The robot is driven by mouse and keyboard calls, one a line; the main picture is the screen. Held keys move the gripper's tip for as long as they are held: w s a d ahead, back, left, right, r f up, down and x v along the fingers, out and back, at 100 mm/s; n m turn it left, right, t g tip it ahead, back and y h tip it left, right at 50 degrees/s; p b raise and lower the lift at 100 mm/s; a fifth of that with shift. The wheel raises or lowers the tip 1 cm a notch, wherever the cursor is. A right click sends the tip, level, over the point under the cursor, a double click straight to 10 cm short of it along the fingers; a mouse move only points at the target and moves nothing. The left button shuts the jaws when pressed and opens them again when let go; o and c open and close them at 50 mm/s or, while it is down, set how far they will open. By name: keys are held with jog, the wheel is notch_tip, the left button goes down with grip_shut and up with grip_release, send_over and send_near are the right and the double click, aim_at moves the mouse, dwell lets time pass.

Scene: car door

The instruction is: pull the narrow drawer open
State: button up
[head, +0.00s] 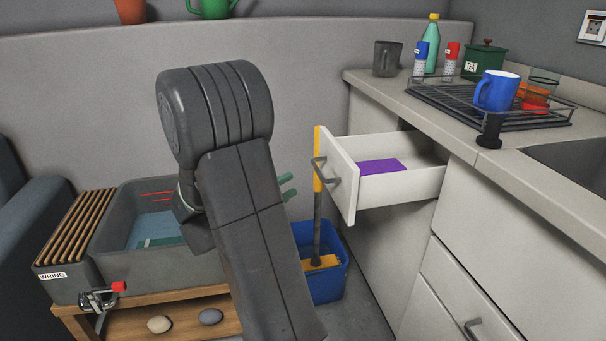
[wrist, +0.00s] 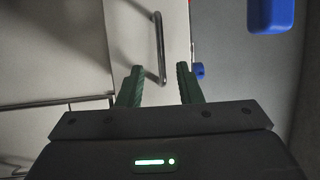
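The narrow drawer (head: 343,183) is under the counter's far end and stands out from the cabinet, with a purple item (head: 381,166) inside. Its grey bar handle (head: 326,172) is on the white front. My gripper (head: 289,186) is left of the handle in the head view, with green fingers apart and my arm hiding most of it. In the wrist view the handle (wrist: 159,48) shows beyond and between the two open fingers of my gripper (wrist: 159,82). The head view shows a gap between fingertips and handle, and nothing is held.
A yellow-and-grey pole (head: 318,215) stands in a blue bucket (head: 329,278) beside the drawer front. A grey basin (head: 140,255) on a wooden bench is at left. The counter (head: 420,115) carries a dish rack (head: 500,105), a blue mug (head: 496,91) and bottles. Other closed drawers are at lower right.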

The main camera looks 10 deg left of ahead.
aim_at(318, 169)
jog(key=v, duration=0.3)
jog(key=shift+s+a+f, duration=0.1)
jog(key=shift+s+a, duration=0.15)
jog(key=b+x, duration=0.2)
jog(key=x, duration=1.2)
jog(key=shift+d, duration=0.1)
